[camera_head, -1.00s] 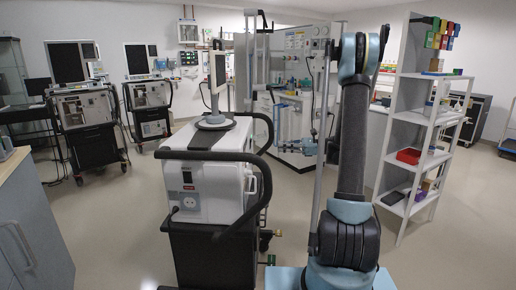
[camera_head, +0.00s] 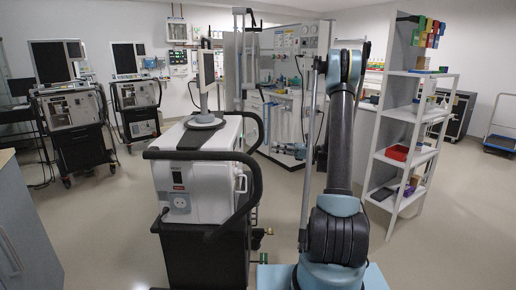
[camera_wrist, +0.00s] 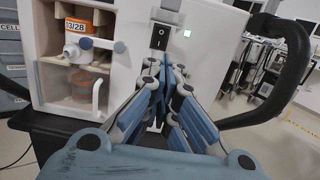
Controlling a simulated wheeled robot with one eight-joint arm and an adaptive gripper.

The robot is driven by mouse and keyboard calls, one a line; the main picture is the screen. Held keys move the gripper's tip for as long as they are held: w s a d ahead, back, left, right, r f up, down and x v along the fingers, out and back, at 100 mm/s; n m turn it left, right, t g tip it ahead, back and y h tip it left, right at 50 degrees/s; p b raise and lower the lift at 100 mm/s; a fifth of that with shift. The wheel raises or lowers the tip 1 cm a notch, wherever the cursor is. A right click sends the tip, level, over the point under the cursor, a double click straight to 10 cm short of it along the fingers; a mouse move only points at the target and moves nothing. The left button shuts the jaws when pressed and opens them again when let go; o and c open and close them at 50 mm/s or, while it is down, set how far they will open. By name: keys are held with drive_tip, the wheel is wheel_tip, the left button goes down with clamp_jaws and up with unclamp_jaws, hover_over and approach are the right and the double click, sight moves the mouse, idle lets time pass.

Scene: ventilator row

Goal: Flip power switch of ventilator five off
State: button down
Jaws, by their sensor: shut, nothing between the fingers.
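A black curved handle (camera_wrist: 275,85) stands right of the switch in the wrist view. In the head view, two more ventilators (camera_head: 75,110) (camera_head: 137,95) stand at the left. White shelves (camera_head: 408,130) stand at the right.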

drive_tip(key=a+r, duration=0.1)
drive_tip(key=a, duration=1.2)
drive_tip(key=shift+w+a+r, duration=0.15)
drive_tip(key=shift+a+r, duration=0.1)
drive_tip(key=shift+r, duration=0.05)
